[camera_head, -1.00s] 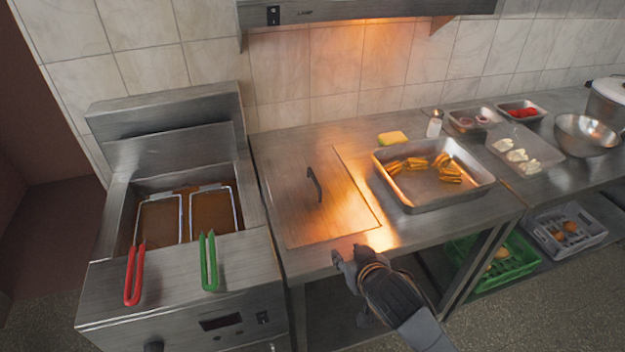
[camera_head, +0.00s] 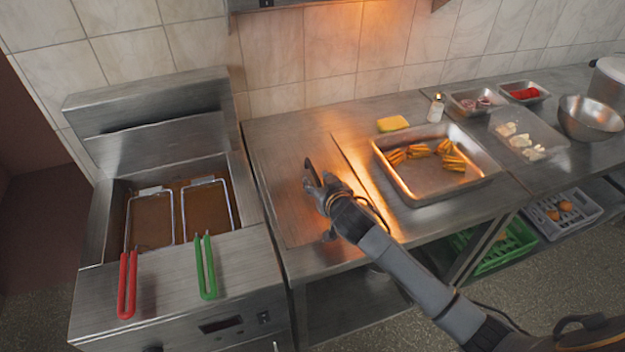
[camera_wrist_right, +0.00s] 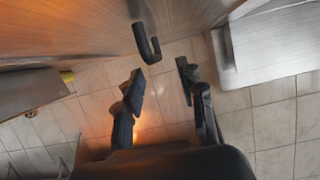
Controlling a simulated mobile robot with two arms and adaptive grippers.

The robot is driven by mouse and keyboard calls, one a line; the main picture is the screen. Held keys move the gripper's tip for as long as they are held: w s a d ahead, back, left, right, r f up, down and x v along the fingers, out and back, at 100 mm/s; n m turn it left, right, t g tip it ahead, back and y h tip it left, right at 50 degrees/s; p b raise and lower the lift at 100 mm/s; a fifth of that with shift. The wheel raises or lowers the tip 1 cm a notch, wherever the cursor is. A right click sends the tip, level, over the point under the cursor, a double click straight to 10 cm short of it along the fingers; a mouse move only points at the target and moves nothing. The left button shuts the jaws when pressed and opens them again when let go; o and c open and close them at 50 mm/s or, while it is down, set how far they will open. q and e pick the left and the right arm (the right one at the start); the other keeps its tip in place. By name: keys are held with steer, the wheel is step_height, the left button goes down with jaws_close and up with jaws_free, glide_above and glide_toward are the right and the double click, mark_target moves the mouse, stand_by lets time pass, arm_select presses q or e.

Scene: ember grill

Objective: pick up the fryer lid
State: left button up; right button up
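The fryer lid (camera_head: 283,200) is a flat metal plate lying on the counter right of the fryer. Its dark, upright handle (camera_head: 311,174) also shows in the right wrist view (camera_wrist_right: 146,38). My right gripper (camera_head: 320,192) is over the lid, close to the handle and partly covering it. In the right wrist view its two fingers (camera_wrist_right: 160,72) are apart with nothing between them, and the handle stands just beyond the fingertips. Part of the lid is hidden by my right arm. My left gripper is not in view.
The fryer (camera_head: 170,265) at left holds two baskets with a red handle (camera_head: 127,285) and a green handle (camera_head: 206,268). A tray of fried pieces (camera_head: 478,180), a yellow sponge (camera_head: 393,124) and a shaker (camera_head: 436,108) stand right of the lid. A heat lamp glows above.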

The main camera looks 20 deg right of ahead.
mark_target(314, 171)
steer(key=shift+w+d+f+p, duration=0.15)
steer(key=shift+w+p, duration=0.2)
steer(key=shift+w, duration=0.3)
steer(key=x, duration=0.3)
steer(key=shift+d+f+p, duration=0.1)
steer(key=shift+d+p, duration=0.1)
steer(key=shift+p, duration=0.15)
steer(key=shift+w+f, duration=0.2)
steer(key=shift+w, duration=0.25)
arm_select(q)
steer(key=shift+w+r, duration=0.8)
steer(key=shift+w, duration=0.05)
arm_select(e)
jaws_close()
steer(key=shift+r, duration=0.1)
